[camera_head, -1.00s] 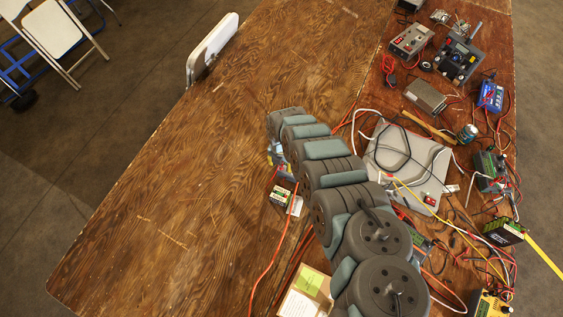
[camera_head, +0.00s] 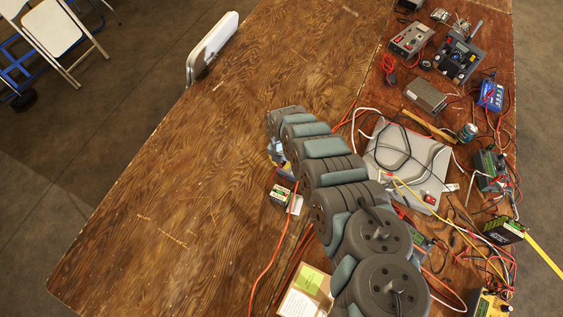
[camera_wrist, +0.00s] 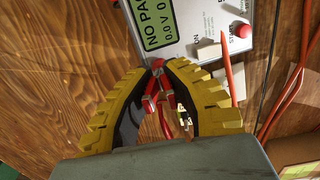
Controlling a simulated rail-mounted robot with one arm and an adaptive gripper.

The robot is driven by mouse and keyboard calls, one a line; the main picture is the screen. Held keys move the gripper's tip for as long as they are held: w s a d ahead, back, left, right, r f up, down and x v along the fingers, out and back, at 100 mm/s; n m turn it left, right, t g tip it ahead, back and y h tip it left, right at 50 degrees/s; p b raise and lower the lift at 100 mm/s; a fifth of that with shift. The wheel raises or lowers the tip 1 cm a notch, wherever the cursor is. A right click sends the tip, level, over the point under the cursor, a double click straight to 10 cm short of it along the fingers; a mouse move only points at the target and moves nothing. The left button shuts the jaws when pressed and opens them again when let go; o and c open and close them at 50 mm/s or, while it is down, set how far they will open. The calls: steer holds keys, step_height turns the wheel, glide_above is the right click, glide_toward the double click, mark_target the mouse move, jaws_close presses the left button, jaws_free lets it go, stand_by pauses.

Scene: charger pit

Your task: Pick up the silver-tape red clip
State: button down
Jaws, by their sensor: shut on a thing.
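My gripper (camera_wrist: 159,72) shows in the wrist view with two yellow ribbed fingers. Its tips are closed on a red clip (camera_wrist: 151,100) near a silver band at its upper end. More red handle parts and brass-coloured metal pieces show between the fingers. The clip is right by the lower edge of a charger (camera_wrist: 203,20) with a green display and a red button. I cannot tell whether the clip touches the charger or the table. In the head view my arm hides the clip and most of the gripper.
A small green-faced charger (camera_head: 281,196) stands beside the arm's end. A cardboard box (camera_head: 305,291) is at the bottom. Chargers, a grey laptop-like slab (camera_head: 415,160) and tangled cables crowd the right side. The left part of the wooden table (camera_head: 180,190) is clear.

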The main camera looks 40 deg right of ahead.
steer(key=shift+r, duration=0.95)
steer(key=s+a+r+p, duration=0.8)
steer(key=s+r+p, duration=0.2)
steer(key=p, duration=0.3)
steer(key=shift+s+a+r, duration=0.3)
steer(key=shift+s+r, duration=0.1)
steer(key=shift+r, duration=0.15)
steer(key=shift+a+f, duration=0.1)
